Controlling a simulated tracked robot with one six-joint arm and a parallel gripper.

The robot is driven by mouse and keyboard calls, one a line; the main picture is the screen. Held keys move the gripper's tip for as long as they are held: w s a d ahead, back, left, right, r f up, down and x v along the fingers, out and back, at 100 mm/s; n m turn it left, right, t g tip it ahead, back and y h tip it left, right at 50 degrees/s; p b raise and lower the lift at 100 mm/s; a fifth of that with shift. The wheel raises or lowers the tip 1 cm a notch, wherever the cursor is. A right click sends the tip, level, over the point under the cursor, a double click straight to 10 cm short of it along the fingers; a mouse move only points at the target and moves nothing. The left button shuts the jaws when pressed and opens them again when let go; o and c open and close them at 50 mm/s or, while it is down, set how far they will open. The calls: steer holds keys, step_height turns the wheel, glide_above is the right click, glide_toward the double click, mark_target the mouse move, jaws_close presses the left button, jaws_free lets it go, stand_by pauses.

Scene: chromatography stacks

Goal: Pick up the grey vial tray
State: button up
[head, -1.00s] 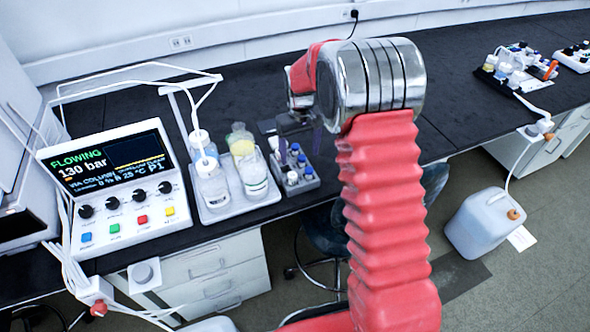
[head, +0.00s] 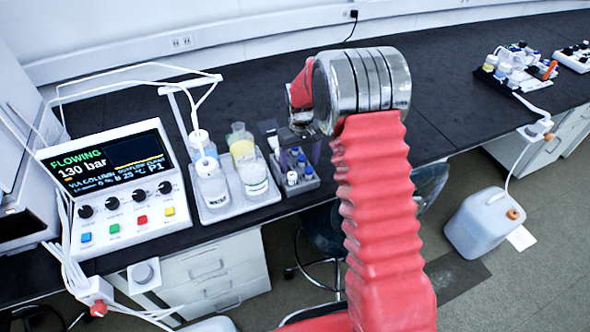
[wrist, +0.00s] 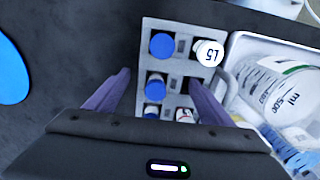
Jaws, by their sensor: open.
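The grey vial tray (head: 300,186) stands on the black bench, right of the bottle tray. It holds several vials with blue caps and white caps; one white cap in the wrist view reads "L5". In the wrist view the tray (wrist: 176,30) lies between and ahead of my two purple fingers. I cannot tell whether the fingers touch the tray.
A white tray (head: 232,212) with several bottles stands close beside the vial tray on the left. A control unit (head: 115,185) reading 130 bar is further left. The bench's front edge is just in front. Bare bench (head: 440,80) lies to the right.

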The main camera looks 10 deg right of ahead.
mark_target(300, 157)
steer(key=shift+c, duration=0.4)
steer(key=c, duration=1.3)
steer(key=shift+r, duration=0.15)
step_height(300, 157, up, 10)
steer(key=shift+f, duration=0.1)
stand_by(0.5)
